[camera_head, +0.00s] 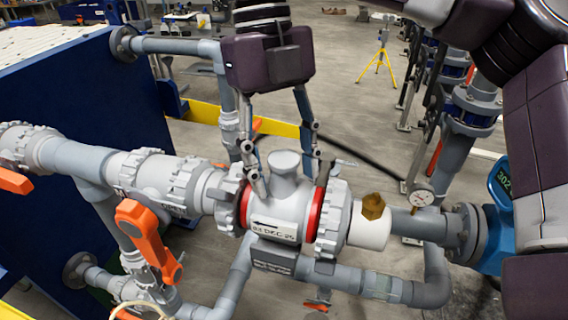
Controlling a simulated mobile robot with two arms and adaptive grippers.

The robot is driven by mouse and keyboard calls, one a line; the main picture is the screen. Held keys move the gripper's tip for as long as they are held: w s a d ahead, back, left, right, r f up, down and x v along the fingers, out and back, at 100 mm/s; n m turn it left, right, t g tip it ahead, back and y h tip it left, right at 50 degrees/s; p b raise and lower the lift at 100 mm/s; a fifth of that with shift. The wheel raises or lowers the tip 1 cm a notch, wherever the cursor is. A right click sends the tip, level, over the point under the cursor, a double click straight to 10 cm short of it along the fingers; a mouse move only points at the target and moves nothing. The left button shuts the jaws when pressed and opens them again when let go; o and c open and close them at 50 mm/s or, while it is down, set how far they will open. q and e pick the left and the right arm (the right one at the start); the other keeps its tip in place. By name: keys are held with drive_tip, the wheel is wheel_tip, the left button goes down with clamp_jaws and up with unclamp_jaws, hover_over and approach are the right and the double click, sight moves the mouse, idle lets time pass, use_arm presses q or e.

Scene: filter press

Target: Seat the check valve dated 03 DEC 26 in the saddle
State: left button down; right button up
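The grey check valve (284,208) sits in the pipe line, with a short capped neck on top and a red ring at each end. Its label carries a left-pointing arrow and a blurred date that seems to read 03 DEC 26. Beneath it is a grey bracket with a dark plate (273,258), apparently the saddle. The valve looks level and in line with the pipes; whether it is fully down in the saddle I cannot tell. My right gripper (289,184) points down over it, fingers spread around the neck with a gap on the right. My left gripper is not in view.
Ribbed union nuts (333,218) flank the valve. A blue panel (88,110) fills the left; a blue meter (500,190) stands at right.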

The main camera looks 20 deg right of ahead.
drive_tip(key=shift+f, duration=0.1)
drive_tip(key=v, duration=1.2)
